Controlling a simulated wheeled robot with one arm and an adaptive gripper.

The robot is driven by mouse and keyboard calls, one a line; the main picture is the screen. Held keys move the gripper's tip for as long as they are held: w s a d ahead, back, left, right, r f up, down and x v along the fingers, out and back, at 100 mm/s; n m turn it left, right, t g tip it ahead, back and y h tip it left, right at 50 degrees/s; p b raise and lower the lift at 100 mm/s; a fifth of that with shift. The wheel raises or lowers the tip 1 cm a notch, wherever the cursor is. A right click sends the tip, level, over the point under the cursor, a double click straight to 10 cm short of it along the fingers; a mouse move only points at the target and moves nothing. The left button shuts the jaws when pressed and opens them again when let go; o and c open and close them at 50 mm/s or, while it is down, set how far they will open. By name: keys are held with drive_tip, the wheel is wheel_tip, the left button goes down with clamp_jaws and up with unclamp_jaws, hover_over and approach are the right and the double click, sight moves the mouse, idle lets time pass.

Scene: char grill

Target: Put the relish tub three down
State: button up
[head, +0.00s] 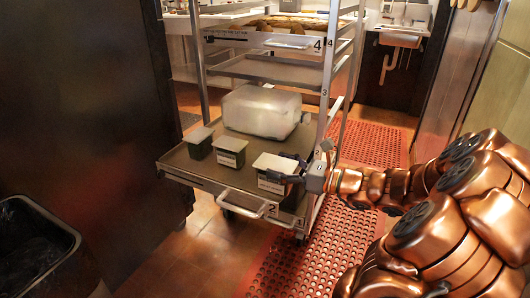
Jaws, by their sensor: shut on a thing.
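My gripper (293,180) reaches in from the right and is shut on a pale-lidded tub (268,184) with a white label too small to read. This tub is upright at the front right of the cart's low tray (205,172). I cannot tell if its base touches the tray. To its left stand a dark tub (230,156) with a white label and a green tub (200,147), both pale-lidded. I cannot read which tub is relish. The far finger is partly hidden.
The cart's shelf above (265,70) looks empty; the top one (270,40) holds brown food. Cart uprights (328,85) stand close to my gripper. A black bin (40,250) is at lower left, a red mat (340,230) below.

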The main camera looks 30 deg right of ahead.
drive_tip(key=w+d+b, duration=0.1)
drive_tip(key=w, duration=0.2)
drive_tip(key=w+d+f, duration=0.1)
drive_tip(key=w, duration=0.3)
drive_tip(key=w+d+b, duration=0.1)
drive_tip(key=w+d, duration=0.1)
drive_tip(key=w, duration=0.1)
drive_tip(key=shift+w+f+b, duration=0.15)
drive_tip(key=shift+w+b, duration=0.2)
drive_tip(key=shift+w, duration=0.05)
drive_tip(key=shift+w+d, duration=0.35)
drive_tip(key=shift+w, duration=0.55)
drive_tip(key=shift+f+b, duration=1.2)
drive_tip(key=shift+f, duration=0.5)
drive_tip(key=shift+f, duration=0.1)
drive_tip(key=o, duration=1.5)
drive_tip(key=shift+f, duration=0.1)
drive_tip(key=shift+p+v, duration=1.75)
drive_tip(key=shift+v, duration=4.3)
